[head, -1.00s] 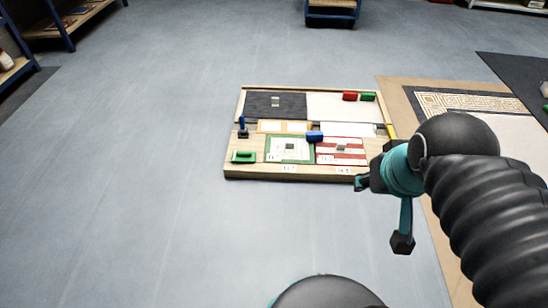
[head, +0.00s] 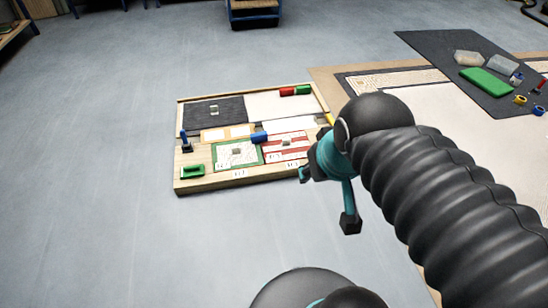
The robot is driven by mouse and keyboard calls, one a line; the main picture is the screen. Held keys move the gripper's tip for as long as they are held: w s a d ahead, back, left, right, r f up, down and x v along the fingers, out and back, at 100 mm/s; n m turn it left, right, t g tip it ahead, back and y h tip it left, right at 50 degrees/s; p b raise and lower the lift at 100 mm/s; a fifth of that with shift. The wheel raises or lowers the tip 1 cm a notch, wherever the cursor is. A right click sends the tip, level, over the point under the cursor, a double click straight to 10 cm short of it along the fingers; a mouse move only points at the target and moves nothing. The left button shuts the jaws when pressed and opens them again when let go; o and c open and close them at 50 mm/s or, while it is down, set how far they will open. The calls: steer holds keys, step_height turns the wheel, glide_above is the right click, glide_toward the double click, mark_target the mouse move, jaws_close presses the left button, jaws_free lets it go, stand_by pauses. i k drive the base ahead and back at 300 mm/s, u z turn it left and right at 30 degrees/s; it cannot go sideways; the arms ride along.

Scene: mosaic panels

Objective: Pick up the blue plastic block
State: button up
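The blue plastic block (head: 259,138) lies on the wooden mosaic board (head: 200,184), near its middle, at the upper right of the green-framed square. My gripper (head: 326,190) is in the head view to the right of the board's near right corner, apart from the block. It hangs under the dark ball joint of my arm and shows teal and black parts. The block is in plain view, outside the gripper. My arm hides part of the board's right edge.
A red block (head: 287,91) and a green block (head: 303,89) sit at the board's far right. A green piece (head: 193,171) and an upright blue-handled tool (head: 184,140) are at its left. A dark mat (head: 440,48) holds several items. Floor left of the board is clear.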

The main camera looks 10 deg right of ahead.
mark_target(259, 137)
steer(key=u, duration=0.6)
steer(key=i, duration=0.75)
steer(key=u, duration=0.5)
steer(key=i, duration=1.05)
steer(key=z, duration=0.5)
